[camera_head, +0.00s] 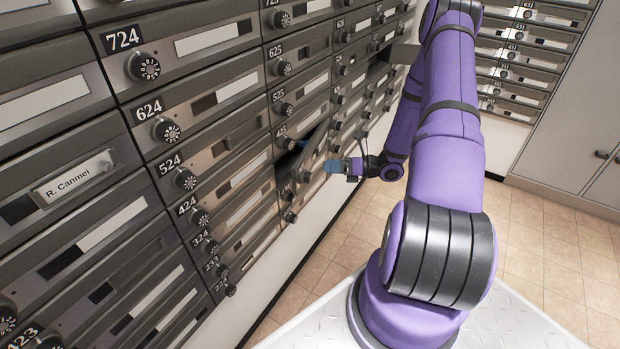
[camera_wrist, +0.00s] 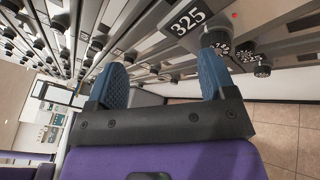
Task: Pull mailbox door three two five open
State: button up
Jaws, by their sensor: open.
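Mailbox door 325 (camera_head: 312,168) stands partly open in the head view, tilted out from the wall with a dark gap behind it. Its number plate (camera_wrist: 187,20) and a dial (camera_wrist: 221,48) show in the wrist view, just beyond my fingertips. My gripper (camera_head: 318,155) is open at the door. One blue finger shows at the gap behind the door and the other on its outer side. In the wrist view both blue fingers of my gripper (camera_wrist: 163,72) are spread, with nothing clearly held between them. Whether they touch the door, I cannot tell.
Closed mailboxes with protruding dials (camera_head: 166,131) surround the door. Another door (camera_head: 404,54) stands open farther along the wall. The tiled floor (camera_head: 335,243) is clear beside the wall. A grey cabinet (camera_head: 577,130) stands at the right.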

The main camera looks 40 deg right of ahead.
aim_at(311, 178)
jog(key=s+d+f+m+t+h, duration=0.2)
jog(key=d+f+m+t+h, duration=0.15)
jog(key=f+m, duration=0.35)
jog(key=shift+n, duration=0.5)
jog(key=x, duration=1.1)
jog(key=shift+s+a+f, duration=0.1)
jog(key=shift+a+f, duration=0.1)
jog(key=shift+f, duration=0.05)
jog(key=c, duration=1.3)
jog(key=shift+s, duration=0.1)
